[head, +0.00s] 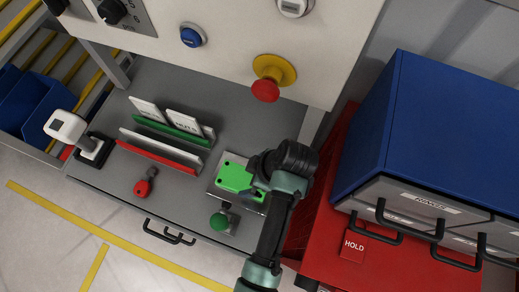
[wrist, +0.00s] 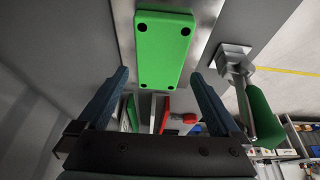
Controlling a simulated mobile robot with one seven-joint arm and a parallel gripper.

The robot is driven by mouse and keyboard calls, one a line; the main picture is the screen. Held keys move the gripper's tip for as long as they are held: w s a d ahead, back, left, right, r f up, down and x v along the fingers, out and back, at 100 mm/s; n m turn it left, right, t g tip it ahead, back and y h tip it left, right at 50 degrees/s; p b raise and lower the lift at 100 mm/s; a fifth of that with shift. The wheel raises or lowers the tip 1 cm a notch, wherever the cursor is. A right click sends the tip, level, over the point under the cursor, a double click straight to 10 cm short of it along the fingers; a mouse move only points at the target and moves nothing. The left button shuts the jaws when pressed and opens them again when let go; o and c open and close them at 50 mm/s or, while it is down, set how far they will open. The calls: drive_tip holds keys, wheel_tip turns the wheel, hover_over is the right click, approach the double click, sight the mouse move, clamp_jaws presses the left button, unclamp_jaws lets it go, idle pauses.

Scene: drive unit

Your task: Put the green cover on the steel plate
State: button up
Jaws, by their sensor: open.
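The green cover (head: 235,177) is a rounded block with dark holes at its corners. It lies over the steel plate (head: 216,191), whose pale metal shows around it. I cannot tell whether it sits fully flush. The wrist view shows the cover (wrist: 163,45) ahead of my gripper, with plate (wrist: 124,35) along its sides. My gripper (wrist: 161,76) is open, its two dark fingers apart with nothing between them, near the cover's near end. In the head view my gripper (head: 256,186) is at the cover's right end, and my wrist hides part of that area.
A green-handled clamp (head: 219,221) stands just in front of the plate; its handle (wrist: 262,115) is close to my right finger. Left are a slotted rack (head: 160,150), a red-handled tool (head: 144,186) and a white device (head: 68,128). A red cabinet (head: 340,235) stands right.

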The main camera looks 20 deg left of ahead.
drive_tip(key=v, duration=0.7)
drive_tip(key=shift+r, duration=0.2)
drive_tip(key=shift+s+d, duration=0.1)
